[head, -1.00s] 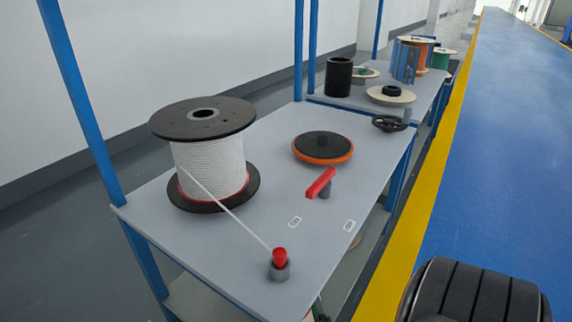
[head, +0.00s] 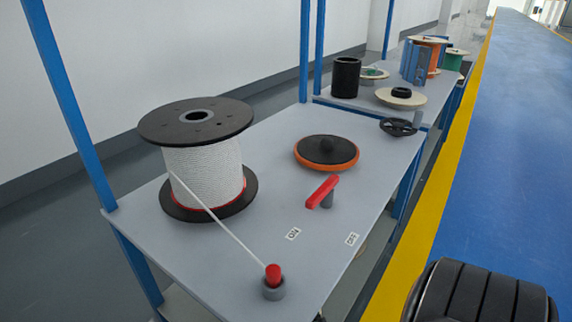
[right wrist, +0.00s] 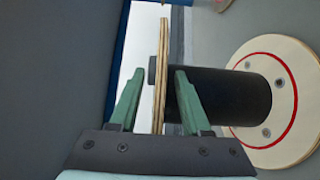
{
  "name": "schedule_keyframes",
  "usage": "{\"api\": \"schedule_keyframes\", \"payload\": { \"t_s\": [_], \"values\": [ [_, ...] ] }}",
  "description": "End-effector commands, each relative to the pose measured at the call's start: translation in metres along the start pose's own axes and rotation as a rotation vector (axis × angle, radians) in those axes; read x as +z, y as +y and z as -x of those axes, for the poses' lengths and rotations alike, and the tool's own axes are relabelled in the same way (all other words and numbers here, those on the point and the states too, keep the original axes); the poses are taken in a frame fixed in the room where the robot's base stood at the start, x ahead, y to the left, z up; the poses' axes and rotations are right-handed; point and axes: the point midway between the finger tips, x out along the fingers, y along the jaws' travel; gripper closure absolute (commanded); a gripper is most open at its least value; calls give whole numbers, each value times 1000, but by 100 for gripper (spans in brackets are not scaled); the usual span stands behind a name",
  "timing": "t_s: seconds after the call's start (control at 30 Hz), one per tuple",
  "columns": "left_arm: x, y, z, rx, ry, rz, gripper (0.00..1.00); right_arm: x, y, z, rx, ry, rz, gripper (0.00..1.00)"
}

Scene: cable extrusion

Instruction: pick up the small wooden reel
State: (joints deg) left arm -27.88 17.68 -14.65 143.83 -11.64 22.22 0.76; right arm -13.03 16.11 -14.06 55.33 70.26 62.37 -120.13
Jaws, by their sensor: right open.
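The wooden reel (right wrist: 264,100) is in the right wrist view, with a black core and two pale wooden flanges. The right flange faces the camera and has a red ring; the left flange (right wrist: 161,60) is edge-on. My right gripper (right wrist: 155,85) is open, its green fingers on either side of the left flange's edge in the picture. I cannot tell whether they touch it. The right finger overlaps the black core. In the head view neither gripper clearly shows, and the reel cannot be surely made out there. My left gripper is not in view.
A grey table (head: 255,255) carries a big white cable drum (head: 205,175), an orange-rimmed disc (head: 326,152), a red lever (head: 322,190) and a red-topped post (head: 273,280). Another table behind holds more reels and a black cylinder (head: 346,77). A blue floor lies open at right.

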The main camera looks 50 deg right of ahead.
Motion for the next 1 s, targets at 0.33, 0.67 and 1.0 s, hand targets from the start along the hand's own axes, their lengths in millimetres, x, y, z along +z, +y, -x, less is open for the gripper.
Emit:
{"api": "schedule_keyframes", "payload": {
  "t_s": [0.33,0.67,1.0],
  "values": [
    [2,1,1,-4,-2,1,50,-3,0,0,-1,-3,1,52],
    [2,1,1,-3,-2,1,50,-3,0,0,-1,-3,0,74],
    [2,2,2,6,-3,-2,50,-3,-3,1,-9,-2,1,100]
  ]
}}
